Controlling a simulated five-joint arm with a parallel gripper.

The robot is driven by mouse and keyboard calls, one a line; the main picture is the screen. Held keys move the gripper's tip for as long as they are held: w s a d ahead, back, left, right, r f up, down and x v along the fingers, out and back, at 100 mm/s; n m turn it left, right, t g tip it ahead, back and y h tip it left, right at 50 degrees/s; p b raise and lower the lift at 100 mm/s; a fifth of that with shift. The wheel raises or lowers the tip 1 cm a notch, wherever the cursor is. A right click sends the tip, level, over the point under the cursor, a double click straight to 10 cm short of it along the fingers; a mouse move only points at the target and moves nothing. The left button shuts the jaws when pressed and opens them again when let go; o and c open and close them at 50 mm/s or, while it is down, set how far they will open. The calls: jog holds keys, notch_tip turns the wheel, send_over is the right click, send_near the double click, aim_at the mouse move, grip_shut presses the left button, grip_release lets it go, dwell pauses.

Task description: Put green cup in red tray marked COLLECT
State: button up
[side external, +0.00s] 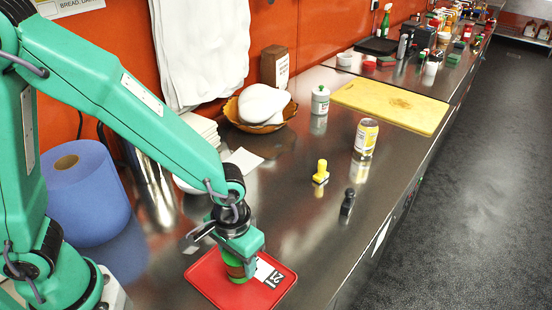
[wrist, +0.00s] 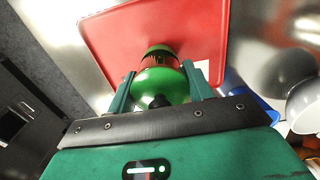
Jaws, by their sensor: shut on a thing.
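The red tray (side external: 207,281) lies flat on the steel counter at the lower middle of the side view. A white label with dark marks, partly covered, shows on it; I cannot read COLLECT there. My gripper (side external: 239,255) points down over the tray, shut on the green cup (side external: 238,271). The cup's upper part is hidden by the jaws. In the wrist view the green cup (wrist: 160,86) sits between the two fingers of my gripper (wrist: 157,80), with the red tray (wrist: 110,38) behind it. I cannot tell whether the cup touches the tray.
A yellow stamp-like piece (side external: 320,172), a small black piece (side external: 348,202) and a yellow can (side external: 365,138) stand right of the tray. A blue roll (side external: 88,195) stands at the left. A yellow board (side external: 390,103) lies farther back. The counter's front edge is at the right.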

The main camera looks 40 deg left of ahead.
jog(key=shift+f, duration=0.4)
jog(key=shift+f, duration=0.15)
jog(key=o, duration=1.1)
notch_tip(320, 180, up, 12)
jog(key=shift+r, duration=0.2)
dwell(0.5)
